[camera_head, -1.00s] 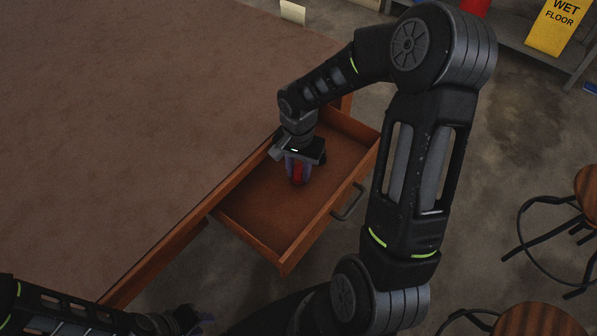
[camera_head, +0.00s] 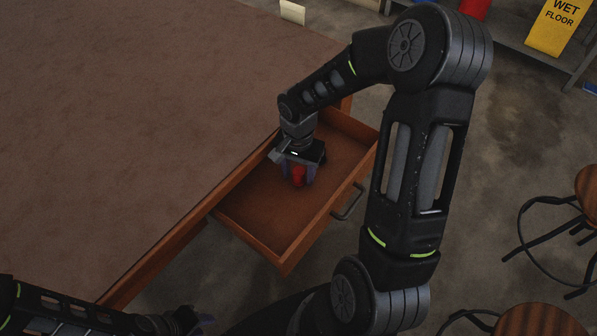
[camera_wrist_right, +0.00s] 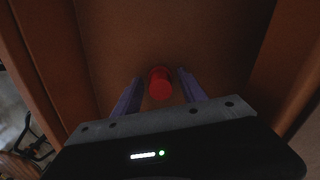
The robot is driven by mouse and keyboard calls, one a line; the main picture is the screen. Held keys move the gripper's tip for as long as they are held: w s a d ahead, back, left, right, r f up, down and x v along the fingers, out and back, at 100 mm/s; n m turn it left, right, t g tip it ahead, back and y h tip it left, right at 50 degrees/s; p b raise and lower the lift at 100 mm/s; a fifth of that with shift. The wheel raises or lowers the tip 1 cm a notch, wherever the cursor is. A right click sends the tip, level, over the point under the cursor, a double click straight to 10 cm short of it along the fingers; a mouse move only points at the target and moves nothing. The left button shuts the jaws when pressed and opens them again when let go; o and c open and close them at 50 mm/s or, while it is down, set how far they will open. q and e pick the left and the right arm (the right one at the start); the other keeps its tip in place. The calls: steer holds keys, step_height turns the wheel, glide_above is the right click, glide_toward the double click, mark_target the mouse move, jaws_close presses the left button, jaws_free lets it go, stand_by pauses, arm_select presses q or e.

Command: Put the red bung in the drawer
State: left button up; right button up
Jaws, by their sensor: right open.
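The red bung (camera_head: 298,176) is inside the open wooden drawer (camera_head: 258,213), between the fingers of my right gripper (camera_head: 298,178). In the right wrist view the bung (camera_wrist_right: 160,84) stands between the two purple fingers (camera_wrist_right: 154,92), with a gap on each side. My right gripper is open and low inside the drawer. Whether the bung touches the drawer floor is hard to tell, but it appears to rest there. My left gripper (camera_head: 200,322) shows only in part at the bottom edge; its fingers are mostly hidden.
The brown-topped table (camera_head: 150,120) fills the left side, and the drawer sticks out from it with a dark handle (camera_head: 348,202). Stools (camera_head: 540,318) stand at the lower right. A shelf with a yellow wet floor sign (camera_head: 560,28) is at the back right. The drawer's near part is clear.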

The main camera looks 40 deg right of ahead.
mark_target(299, 172)
steer(key=shift+r, duration=0.4)
step_height(299, 172, up, 12)
steer(key=p, duration=0.1)
steer(key=shift+f+p, duration=0.2)
steer(key=shift+p, duration=0.15)
